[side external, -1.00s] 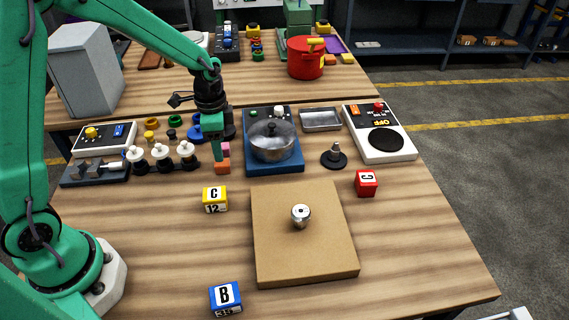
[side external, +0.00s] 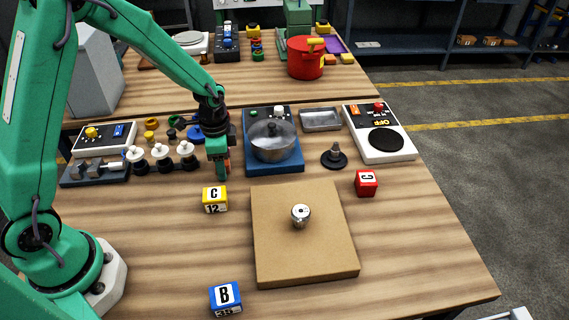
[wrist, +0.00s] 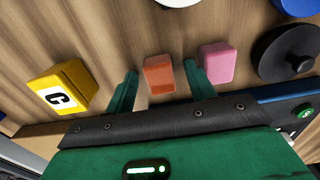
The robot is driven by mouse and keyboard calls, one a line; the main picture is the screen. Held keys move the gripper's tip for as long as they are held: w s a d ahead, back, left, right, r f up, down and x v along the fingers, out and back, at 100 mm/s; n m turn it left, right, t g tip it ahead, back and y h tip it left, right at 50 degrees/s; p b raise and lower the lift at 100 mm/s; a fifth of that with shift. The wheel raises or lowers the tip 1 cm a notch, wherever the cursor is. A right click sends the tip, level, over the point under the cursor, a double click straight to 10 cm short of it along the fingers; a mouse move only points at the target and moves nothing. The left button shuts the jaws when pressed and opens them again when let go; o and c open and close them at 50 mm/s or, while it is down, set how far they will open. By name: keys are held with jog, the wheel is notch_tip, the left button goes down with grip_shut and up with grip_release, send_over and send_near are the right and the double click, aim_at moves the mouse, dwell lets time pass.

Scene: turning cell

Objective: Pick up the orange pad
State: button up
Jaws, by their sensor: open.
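The orange pad (wrist: 159,75) is a small block on the wooden table. In the wrist view it lies between the two green fingers of my gripper (wrist: 159,82), with a gap to each finger. My gripper is open. In the side view my gripper (side external: 220,168) points down at the table, and only a sliver of the orange pad shows by its fingers. A pink block (wrist: 217,62) lies just outside the right finger in the wrist view; it is hidden in the side view.
A yellow block marked C (side external: 215,199) stands close in front of my gripper. The blue unit with the pot (side external: 272,145) is close on the right, and white knobs (side external: 160,155) are on the left. A brown board (side external: 303,255) lies in front.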

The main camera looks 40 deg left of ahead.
dwell(0.4)
jog(key=c, duration=1)
jog(key=shift+c, duration=0.2)
jog(key=shift+r, duration=0.1)
jog(key=shift+r, duration=0.8)
notch_tip(320, 180, up, 2)
jog(key=shift+w+r, duration=0.1)
jog(key=shift+r, duration=0.05)
jog(key=s+d+r, duration=0.6)
jog(key=d+r, duration=0.1)
jog(key=d, duration=0.3)
